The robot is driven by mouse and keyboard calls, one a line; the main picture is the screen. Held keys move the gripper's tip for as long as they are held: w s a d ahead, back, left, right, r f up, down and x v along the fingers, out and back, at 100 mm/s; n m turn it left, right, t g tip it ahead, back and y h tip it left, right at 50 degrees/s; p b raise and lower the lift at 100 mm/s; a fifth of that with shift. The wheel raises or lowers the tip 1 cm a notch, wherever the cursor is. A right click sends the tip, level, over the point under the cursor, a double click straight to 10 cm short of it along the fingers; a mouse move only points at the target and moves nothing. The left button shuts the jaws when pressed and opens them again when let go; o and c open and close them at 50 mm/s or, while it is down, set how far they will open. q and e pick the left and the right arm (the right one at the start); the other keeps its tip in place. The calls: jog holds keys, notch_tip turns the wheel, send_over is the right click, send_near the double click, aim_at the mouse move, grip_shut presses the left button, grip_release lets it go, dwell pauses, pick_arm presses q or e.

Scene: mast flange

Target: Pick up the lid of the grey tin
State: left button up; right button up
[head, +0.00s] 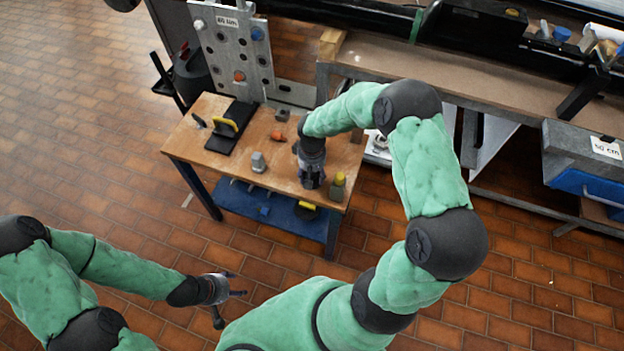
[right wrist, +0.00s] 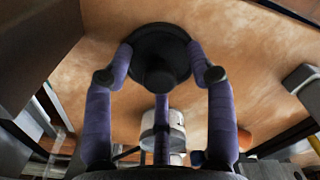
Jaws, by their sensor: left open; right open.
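My right gripper (head: 312,182) is over the right part of the wooden table, pointing down. In the right wrist view its purple fingers (right wrist: 160,65) are open around a dark round lid-like piece (right wrist: 158,45) with a knob in the middle. I cannot tell whether the fingers touch it, or whether the grey tin is beneath it. In the head view my gripper hides this piece. A grey cylinder (head: 258,162) stands on the table to the left of the gripper. My left gripper (head: 237,284) is open and empty, over the floor in front of the table.
The wooden table (head: 225,163) also holds a black board with a yellow handle (head: 225,125), an orange piece (head: 277,136) and a yellow-topped bottle-like thing (head: 338,187) near the right front corner. A perforated metal plate (head: 236,50) stands behind. A long bench (head: 480,90) is at the right.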

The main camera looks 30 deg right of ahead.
jog(key=c, duration=0.9)
jog(key=shift+r, duration=0.1)
jog(key=shift+c, duration=0.2)
